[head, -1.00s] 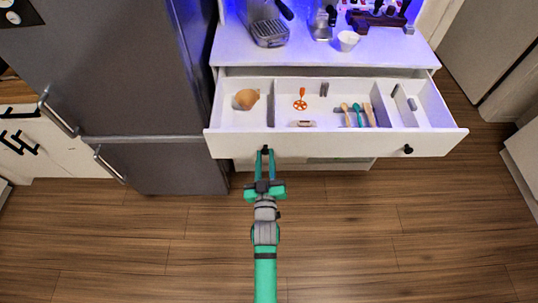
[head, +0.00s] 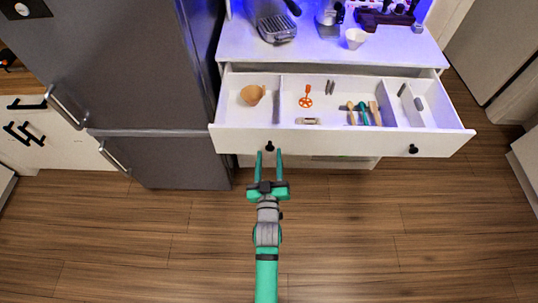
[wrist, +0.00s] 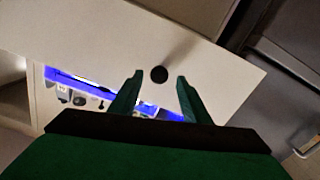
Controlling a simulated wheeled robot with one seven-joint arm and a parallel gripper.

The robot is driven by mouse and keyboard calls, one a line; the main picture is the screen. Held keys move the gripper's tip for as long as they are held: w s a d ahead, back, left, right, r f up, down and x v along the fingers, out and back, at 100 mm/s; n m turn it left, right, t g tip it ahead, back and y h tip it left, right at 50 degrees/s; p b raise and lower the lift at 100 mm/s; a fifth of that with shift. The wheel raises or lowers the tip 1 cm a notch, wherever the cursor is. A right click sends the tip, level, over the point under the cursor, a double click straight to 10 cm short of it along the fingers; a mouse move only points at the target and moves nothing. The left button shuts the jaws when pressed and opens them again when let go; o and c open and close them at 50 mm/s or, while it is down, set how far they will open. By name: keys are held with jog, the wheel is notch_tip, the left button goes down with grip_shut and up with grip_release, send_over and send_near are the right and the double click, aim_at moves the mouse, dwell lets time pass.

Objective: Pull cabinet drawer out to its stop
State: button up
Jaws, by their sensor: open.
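The white cabinet drawer (head: 340,141) stands well out from under the counter in the head view, its inside showing. Its front has two round black knobs, a left one (head: 270,146) and a right one (head: 413,148). My gripper (head: 269,152) is open just in front of the left knob, its green fingers pointing at the drawer front. In the wrist view the left knob (wrist: 159,74) lies ahead between the spread fingertips, and neither finger touches it. The drawer front (wrist: 130,45) fills much of that view.
The drawer holds a brown cup (head: 252,95), an orange utensil (head: 306,96) and several small tools. The counter (head: 330,50) above bears a coffee machine and a white cup (head: 356,38). A grey fridge (head: 120,70) stands close at left. The wooden floor in front is clear.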

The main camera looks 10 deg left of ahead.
jog(key=s, duration=1)
jog(key=shift+d, duration=0.45)
jog(key=shift+w, duration=0.1)
jog(key=s+d+r+m+g, duration=0.1)
jog(key=s+d+r+m, duration=0.1)
jog(key=s, duration=1.1)
jog(key=s+d+r+m+g+h, duration=0.1)
jog(key=s+d+m, duration=0.1)
jog(key=s, duration=1.1)
jog(key=shift+r+g+h, duration=0.3)
jog(key=shift+r, duration=0.1)
jog(key=shift+a, duration=0.1)
